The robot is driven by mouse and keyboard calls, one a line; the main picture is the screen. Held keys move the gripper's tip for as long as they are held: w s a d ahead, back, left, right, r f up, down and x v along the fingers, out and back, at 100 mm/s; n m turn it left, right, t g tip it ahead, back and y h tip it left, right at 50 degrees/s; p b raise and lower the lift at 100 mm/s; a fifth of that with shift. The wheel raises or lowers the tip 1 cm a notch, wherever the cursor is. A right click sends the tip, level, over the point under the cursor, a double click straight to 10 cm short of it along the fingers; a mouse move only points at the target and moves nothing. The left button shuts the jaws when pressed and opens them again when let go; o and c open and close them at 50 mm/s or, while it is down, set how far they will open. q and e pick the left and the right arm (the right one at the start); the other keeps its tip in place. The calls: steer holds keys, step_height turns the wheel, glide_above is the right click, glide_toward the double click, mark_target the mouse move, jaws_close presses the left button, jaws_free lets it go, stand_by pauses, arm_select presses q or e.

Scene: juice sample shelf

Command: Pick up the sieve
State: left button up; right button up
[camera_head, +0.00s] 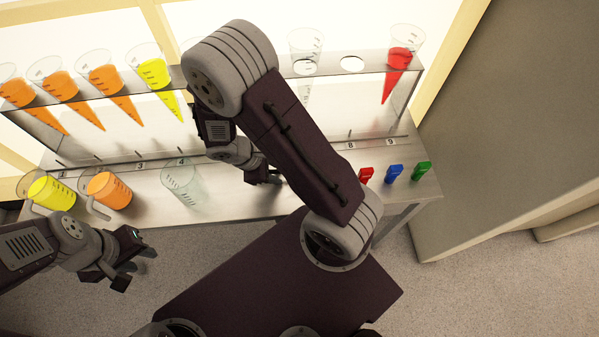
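I cannot make out a sieve in the head view; my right arm crosses the middle of the shelf and hides part of it. My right gripper (268,175) is over the lower shelf surface, partly behind my own arm. I cannot tell whether it is open or holds anything. My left gripper (136,268) is at the lower left, in front of the shelf's front edge and below the orange beaker. Its fingers are apart, with nothing seen between them.
The metal shelf (240,202) holds a yellow beaker (50,193), an orange beaker (108,190) and an empty beaker (184,182). Several cones of juice hang in the upper rack, including a red one (398,62). Red, blue (393,173) and green clips stand at the right.

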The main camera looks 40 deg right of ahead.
jaws_close()
stand_by(1.2)
